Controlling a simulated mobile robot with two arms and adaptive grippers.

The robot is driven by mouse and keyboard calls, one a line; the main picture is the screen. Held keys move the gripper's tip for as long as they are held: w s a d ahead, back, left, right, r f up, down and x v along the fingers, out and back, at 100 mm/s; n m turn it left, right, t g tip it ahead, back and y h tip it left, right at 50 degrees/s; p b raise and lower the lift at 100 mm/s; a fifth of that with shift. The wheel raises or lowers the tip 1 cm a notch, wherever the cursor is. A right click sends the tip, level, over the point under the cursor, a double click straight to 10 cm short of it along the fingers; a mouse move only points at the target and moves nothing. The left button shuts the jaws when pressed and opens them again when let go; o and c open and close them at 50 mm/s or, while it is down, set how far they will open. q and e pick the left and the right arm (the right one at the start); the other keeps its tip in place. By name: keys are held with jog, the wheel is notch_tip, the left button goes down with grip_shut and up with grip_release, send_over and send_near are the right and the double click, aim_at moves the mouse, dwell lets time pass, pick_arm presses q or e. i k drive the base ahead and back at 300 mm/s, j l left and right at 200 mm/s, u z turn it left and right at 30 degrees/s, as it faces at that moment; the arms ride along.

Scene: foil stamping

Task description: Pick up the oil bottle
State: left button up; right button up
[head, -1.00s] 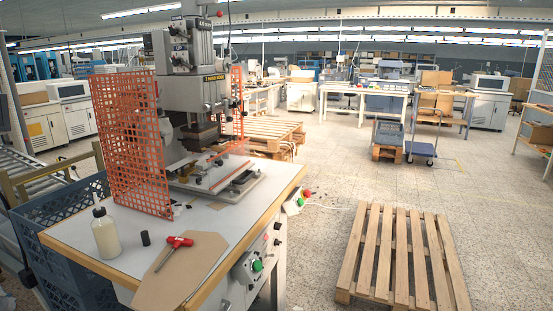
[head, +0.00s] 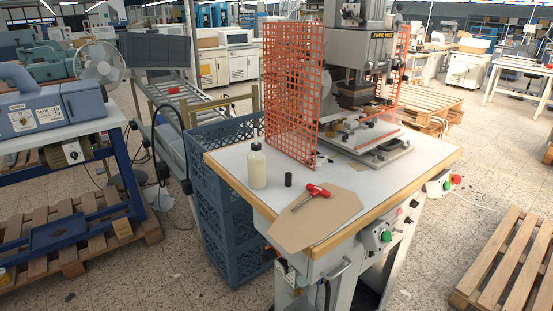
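The oil bottle (head: 257,168) is cream-coloured with a dark cap and thin spout. It stands upright on the left part of the white, wood-edged machine table (head: 229,161). A small black cylinder (head: 288,179) stands just right of it. A red-handled tool (head: 314,191) lies on a brown board (head: 330,215) at the table's front. Neither of my grippers is in view.
An orange mesh guard (head: 291,90) rises behind the bottle, beside the stamping press (head: 358,50). Blue-grey crates (head: 228,206) stand against the table's left side. A wooden pallet (head: 508,262) lies at right. The table front holds buttons and a handle.

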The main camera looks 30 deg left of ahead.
aim_at(257, 158)
jog(key=k+j, duration=0.15)
jog(key=j, duration=0.15)
jog(key=k+j+u, duration=0.1)
jog(key=j, duration=0.25)
jog(key=k+j, duration=0.15)
jog(key=j, duration=0.15)
jog(key=k+j+u, duration=0.1)
jog(key=j, duration=0.25)
jog(key=k+j, duration=0.1)
jog(key=j, duration=0.2)
jog(key=k+u, duration=0.05)
